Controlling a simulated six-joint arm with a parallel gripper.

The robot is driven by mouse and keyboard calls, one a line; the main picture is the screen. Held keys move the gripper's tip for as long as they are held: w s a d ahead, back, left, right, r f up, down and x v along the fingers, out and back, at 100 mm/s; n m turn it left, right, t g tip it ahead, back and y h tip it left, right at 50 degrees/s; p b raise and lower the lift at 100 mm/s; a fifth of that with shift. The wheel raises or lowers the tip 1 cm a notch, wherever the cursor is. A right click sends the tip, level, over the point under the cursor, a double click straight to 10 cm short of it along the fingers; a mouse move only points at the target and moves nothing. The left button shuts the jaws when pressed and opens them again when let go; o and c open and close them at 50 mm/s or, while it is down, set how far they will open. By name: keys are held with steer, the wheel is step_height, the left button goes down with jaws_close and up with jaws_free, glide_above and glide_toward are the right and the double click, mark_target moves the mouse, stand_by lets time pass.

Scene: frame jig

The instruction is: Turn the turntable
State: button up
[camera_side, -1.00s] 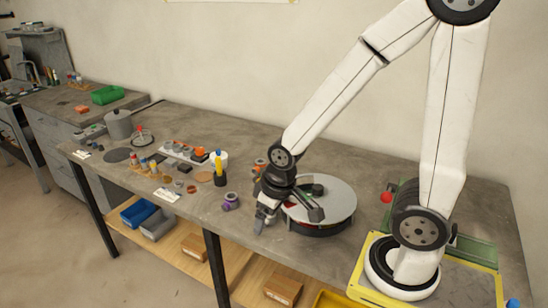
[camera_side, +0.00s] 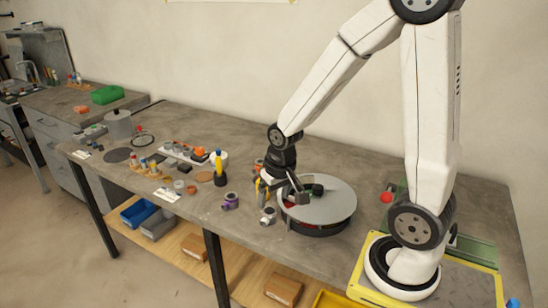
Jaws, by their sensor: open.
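The turntable (camera_side: 325,208) is a round grey disc on a dark base, with some red showing beneath its top. It stands on the workbench to the right of centre. My gripper (camera_side: 278,196) is at the turntable's left edge, pointing down, and is open. I cannot tell whether it touches the disc. A small white and grey part (camera_side: 267,215) stands on the bench just below my gripper, left of the turntable.
A small purple part (camera_side: 231,201) stands left of my gripper. A yellow-topped tool in a dark holder (camera_side: 219,168) and a white rack (camera_side: 184,154) lie farther left. A red button (camera_side: 386,197) is right of the turntable. The bench's front edge (camera_side: 250,234) is close.

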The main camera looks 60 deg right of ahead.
steer(key=d+f+m+g, duration=0.1)
steer(key=d+m, duration=0.6)
steer(key=d, duration=0.4)
steer(key=m+g, duration=0.1)
steer(key=m, duration=0.5)
glide_above(318, 187)
steer(key=shift+f, duration=0.85)
steer(key=shift+f, duration=3.9)
jaws_close()
